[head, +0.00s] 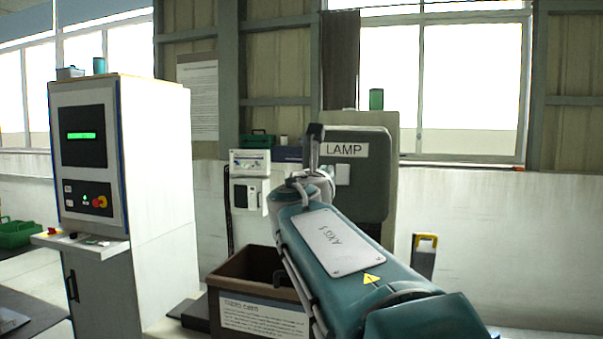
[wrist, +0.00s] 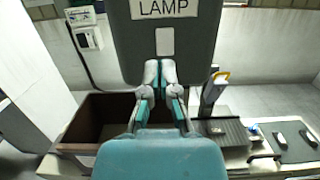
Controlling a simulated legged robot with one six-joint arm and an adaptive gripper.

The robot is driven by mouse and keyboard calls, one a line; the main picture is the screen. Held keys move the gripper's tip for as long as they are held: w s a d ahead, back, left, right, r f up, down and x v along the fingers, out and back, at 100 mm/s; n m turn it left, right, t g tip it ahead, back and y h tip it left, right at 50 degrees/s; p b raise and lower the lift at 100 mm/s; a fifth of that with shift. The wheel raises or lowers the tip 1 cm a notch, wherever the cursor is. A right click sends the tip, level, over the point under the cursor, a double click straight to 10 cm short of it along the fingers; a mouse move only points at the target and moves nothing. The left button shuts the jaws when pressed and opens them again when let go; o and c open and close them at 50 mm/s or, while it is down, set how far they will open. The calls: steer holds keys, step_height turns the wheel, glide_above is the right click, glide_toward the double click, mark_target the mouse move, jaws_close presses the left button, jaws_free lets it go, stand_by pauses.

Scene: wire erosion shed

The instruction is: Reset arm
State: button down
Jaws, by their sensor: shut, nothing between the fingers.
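My gripper (wrist: 159,75) shows in the wrist view with its two fingers together, shut and empty. It is in front of the grey panel marked LAMP (wrist: 195,38), and I cannot tell how far apart they are. In the head view my teal arm reaches up and away from the lower right. The arm hides part of the LAMP panel (head: 370,190) there, and the fingertips are not clear.
A brown open box (head: 237,274) with a white label stands below my arm. A tall white control cabinet (head: 160,180) with a screen stands at the left. A yellow-topped upright piece (head: 425,255) stands at the right. Green crates (head: 15,235) sit at far left.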

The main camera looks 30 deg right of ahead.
steer(key=s+a+f+m+g+y, duration=0.2)
steer(key=s+a+f+m+y, duration=0.3)
steer(key=f, duration=0.7)
steer(key=s+a+f+m+g+y, duration=0.3)
steer(key=s+a+f+m+y, duration=0.2)
steer(key=s+a+f+m, duration=0.4)
steer(key=s+a+f+m+g+y, duration=0.2)
steer(key=s+a+f+m+y, duration=0.3)
steer(key=f+m, duration=0.7)
steer(key=s+a+f, duration=0.2)
steer(key=a+f, duration=0.1)
steer(key=a, duration=0.1)
steer(key=shift+s+a+f, duration=0.2)
steer(key=shift+d, duration=0.15)
